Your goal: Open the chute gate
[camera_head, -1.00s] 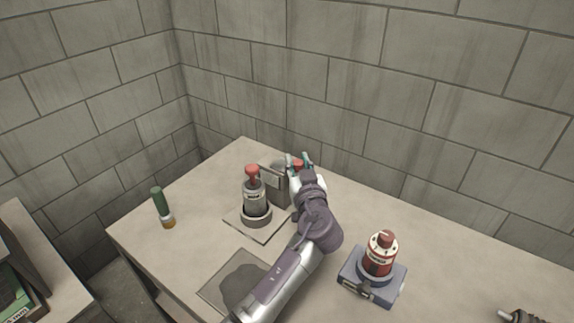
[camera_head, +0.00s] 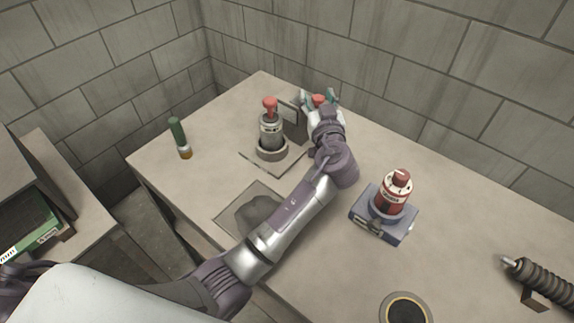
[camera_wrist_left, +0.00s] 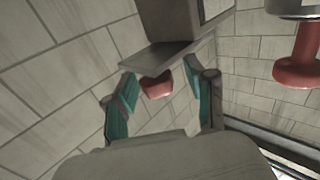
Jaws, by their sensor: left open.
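The chute gate unit looks like a grey box (camera_head: 294,122) near the back corner of the table, with a red knob (camera_head: 318,100) on its right side. In the left wrist view the grey housing (camera_wrist_left: 172,28) has a flat plate, and the red knob (camera_wrist_left: 156,86) hangs from it. My left gripper (camera_head: 320,97) is open, its teal fingers on either side of the red knob; in the wrist view the fingers (camera_wrist_left: 160,98) show gaps to the knob. Whether either finger touches it cannot be told. My right gripper is not in view.
A grey cylinder with a red top (camera_head: 271,135) stands left of the box. A green-handled tool (camera_head: 179,138) lies further left. A red cylinder on a blue base (camera_head: 390,200), a dark round disc (camera_head: 406,308) and a coiled part (camera_head: 540,280) sit to the right.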

